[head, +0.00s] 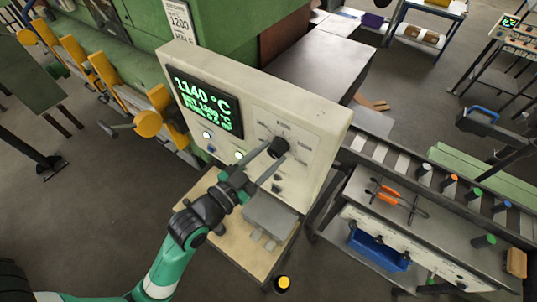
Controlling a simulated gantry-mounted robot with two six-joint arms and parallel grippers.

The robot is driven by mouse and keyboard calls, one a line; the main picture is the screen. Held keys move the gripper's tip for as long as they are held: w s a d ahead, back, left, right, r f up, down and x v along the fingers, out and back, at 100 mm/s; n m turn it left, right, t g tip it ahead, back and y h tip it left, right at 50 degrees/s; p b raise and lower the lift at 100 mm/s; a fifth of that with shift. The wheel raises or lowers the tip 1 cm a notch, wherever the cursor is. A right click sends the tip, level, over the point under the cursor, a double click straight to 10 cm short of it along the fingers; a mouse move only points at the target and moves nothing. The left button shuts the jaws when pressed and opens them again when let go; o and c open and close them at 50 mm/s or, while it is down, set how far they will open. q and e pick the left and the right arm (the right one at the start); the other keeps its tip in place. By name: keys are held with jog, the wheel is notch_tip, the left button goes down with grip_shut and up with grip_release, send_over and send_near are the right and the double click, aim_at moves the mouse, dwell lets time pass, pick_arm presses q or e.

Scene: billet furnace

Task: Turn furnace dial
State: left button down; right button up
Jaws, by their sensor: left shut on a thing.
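The furnace control panel (315,125) is a cream box whose display (205,100) reads 1140 °C in green, with smaller lines below it. The black furnace dial (278,147) is on the right part of the panel face, with small printed marks around it. My left gripper (272,160) reaches up from below and is shut on the dial, with one finger on each side. The gripper and fingers cover part of the panel under the dial. My right gripper is not in view.
Yellow-orange handles (148,122) stand left of the panel. A cream stand (228,232) is below it. At right are a roller conveyor (400,165) and a bench with a blue bin (378,250), orange-handled tongs (390,196) and colour-topped cylinders.

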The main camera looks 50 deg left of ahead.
pick_arm(q)
jog(key=n, duration=0.3)
jog(key=n+t, duration=0.1)
jog(key=n, duration=0.2)
jog(key=shift+d+f+n+y, duration=0.1)
jog(key=shift+n+y, duration=0.3)
jog(key=n+b, duration=0.1)
jog(key=n, duration=0.1)
jog(key=shift+f+n, duration=0.1)
jog(key=shift+n, duration=0.3)
jog(key=shift+n+y+b, duration=0.4)
jog(key=shift+n+b, duration=0.25)
jog(key=shift+n, duration=0.65)
jog(key=shift+d, duration=0.1)
jog(key=shift+c, duration=1.4)
grip_release()
